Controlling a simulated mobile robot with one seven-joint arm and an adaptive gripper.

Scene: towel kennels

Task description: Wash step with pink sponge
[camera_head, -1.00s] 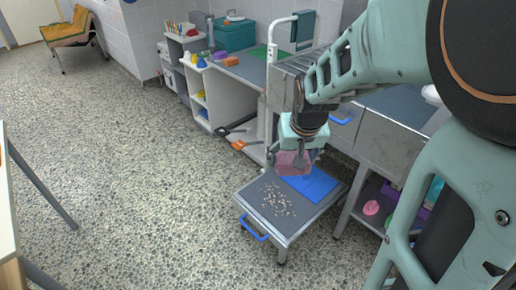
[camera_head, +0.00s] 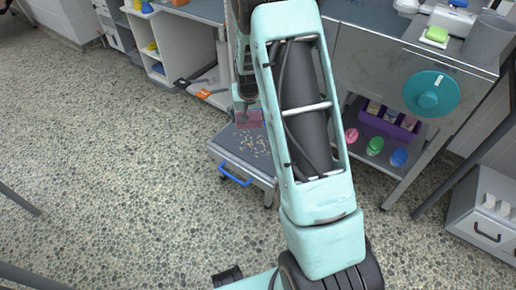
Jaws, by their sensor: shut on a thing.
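The step (camera_head: 262,168) is a low stand with a dark grey top, a pale metal rim and a blue handle (camera_head: 235,176) at its front. Light crumbs (camera_head: 255,146) are scattered on its top. My gripper (camera_head: 246,104) points down at the back of the step and is shut on the pink sponge (camera_head: 249,119). The sponge is at or just above the step's top, behind the crumbs; I cannot tell if it touches. My arm hides the right part of the step.
A metal counter with a teal round object (camera_head: 431,94) stands at the right. Its lower shelf holds a purple caddy (camera_head: 404,132) and pink, green and blue items. An orange-handled tool (camera_head: 204,93) is at the back left. Floor is clear in front.

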